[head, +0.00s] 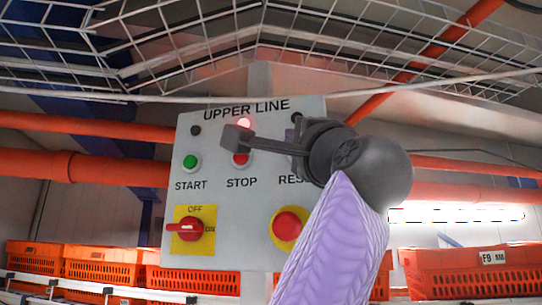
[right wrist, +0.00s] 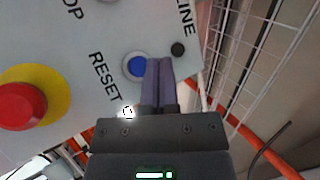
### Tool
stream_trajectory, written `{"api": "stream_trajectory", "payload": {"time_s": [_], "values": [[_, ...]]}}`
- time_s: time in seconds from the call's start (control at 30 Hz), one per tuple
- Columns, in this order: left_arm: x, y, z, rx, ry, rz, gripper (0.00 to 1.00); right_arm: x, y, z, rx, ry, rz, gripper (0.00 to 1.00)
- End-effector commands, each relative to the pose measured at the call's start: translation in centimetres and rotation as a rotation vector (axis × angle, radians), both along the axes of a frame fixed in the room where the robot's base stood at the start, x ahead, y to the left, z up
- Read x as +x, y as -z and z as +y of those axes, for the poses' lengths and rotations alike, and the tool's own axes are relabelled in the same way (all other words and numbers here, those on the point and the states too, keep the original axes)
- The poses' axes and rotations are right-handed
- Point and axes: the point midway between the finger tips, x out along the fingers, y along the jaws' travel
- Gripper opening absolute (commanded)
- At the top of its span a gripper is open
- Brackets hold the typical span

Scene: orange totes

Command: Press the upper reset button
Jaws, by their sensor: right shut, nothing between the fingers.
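A grey control panel (head: 222,262) marked UPPER LINE faces me in the head view. My right gripper (head: 301,152) is in front of its right side and covers the reset button there. In the right wrist view the round blue reset button (right wrist: 137,66) shows in a pale ring, above the word RESET. The fingers of my right gripper (right wrist: 158,62) are shut and empty. Their tips overlap the edge of the button's ring in that view; I cannot tell whether they touch it. My left gripper is not in view.
The panel also has a green start button (head: 190,161), a red stop button (head: 240,159), a lit red lamp (head: 244,123), a red switch (head: 187,229) and a red mushroom button (head: 287,225). Orange totes (head: 100,266) stand below. Wire mesh (head: 200,50) hangs above.

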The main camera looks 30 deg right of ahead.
Motion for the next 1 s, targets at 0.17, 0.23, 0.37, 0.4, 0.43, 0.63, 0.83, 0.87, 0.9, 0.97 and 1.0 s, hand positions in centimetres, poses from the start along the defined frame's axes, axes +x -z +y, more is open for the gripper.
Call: {"api": "stream_trajectory", "payload": {"time_s": [0.17,0.23,0.37,0.4,0.43,0.63,0.83,0.87,0.9,0.97,1.0], "values": [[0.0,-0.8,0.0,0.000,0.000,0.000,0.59,1.3,-0.1,-1.2,0.001,0.001,0.001,0.00],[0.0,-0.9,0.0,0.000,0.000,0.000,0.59,1.5,-0.1,-1.5,0.001,0.001,0.000,0.00],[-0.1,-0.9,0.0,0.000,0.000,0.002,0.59,1.7,0.0,-1.7,0.000,0.001,0.000,0.00],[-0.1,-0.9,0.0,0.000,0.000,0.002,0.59,1.7,0.0,-1.7,0.000,0.001,0.000,0.00],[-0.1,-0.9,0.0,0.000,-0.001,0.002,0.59,1.7,0.0,-1.7,0.000,0.001,0.000,0.00],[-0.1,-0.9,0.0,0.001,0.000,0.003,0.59,1.7,0.0,-1.7,-0.001,0.001,-0.001,0.00],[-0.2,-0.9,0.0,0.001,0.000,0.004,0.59,1.7,0.0,-1.6,0.000,0.001,-0.001,0.00],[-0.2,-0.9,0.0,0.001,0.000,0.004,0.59,1.7,0.0,-1.6,-0.001,0.001,-0.001,0.00],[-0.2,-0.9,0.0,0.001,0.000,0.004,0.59,1.7,0.0,-1.6,0.000,0.001,-0.001,0.00],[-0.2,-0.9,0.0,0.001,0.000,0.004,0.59,1.7,0.0,-1.6,0.000,0.001,-0.001,0.00],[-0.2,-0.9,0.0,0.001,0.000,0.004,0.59,1.7,0.0,-1.6,0.000,0.001,-0.001,0.00]]}}
